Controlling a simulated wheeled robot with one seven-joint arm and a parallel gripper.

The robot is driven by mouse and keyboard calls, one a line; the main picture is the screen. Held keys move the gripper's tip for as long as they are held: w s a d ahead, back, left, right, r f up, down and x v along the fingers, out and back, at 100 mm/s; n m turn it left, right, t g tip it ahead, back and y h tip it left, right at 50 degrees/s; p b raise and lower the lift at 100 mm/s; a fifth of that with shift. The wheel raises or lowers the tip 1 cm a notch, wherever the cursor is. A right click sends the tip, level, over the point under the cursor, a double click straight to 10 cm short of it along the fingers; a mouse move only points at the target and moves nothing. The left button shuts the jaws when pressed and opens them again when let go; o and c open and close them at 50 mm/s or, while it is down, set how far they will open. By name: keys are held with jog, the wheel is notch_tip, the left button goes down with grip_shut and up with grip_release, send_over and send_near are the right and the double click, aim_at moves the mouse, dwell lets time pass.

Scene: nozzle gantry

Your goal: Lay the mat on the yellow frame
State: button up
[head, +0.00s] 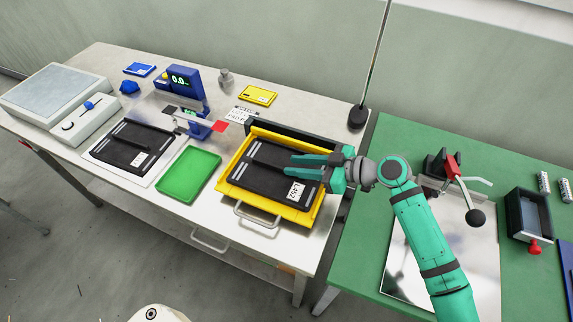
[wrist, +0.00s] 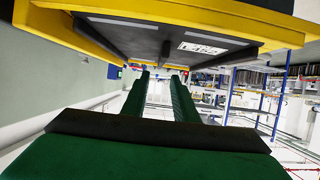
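The yellow frame (head: 229,183) stands on the white bench at its right end. A flat black mat (head: 252,182) with a white label lies on it, within the yellow border. The frame (wrist: 225,12) and the mat (wrist: 125,37) fill the top of the wrist view. My gripper (head: 288,164) reaches in from the right over the mat. Its two teal fingers are apart, with a visible gap and nothing seen between them; the fingers also show in the wrist view (wrist: 161,77). I cannot tell if they touch the mat. A second black mat (head: 127,150) lies on a white sheet at the left.
A green tray (head: 188,173) sits between the mats. A blue display device (head: 180,82), a yellow card (head: 258,95) and a grey box (head: 60,95) are behind. A green table (head: 365,200) at the right carries a shiny plate (head: 475,240), a red-handled clamp (head: 453,167) and a dark bin (head: 526,213).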

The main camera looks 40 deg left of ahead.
jog(key=shift+v, duration=1.4)
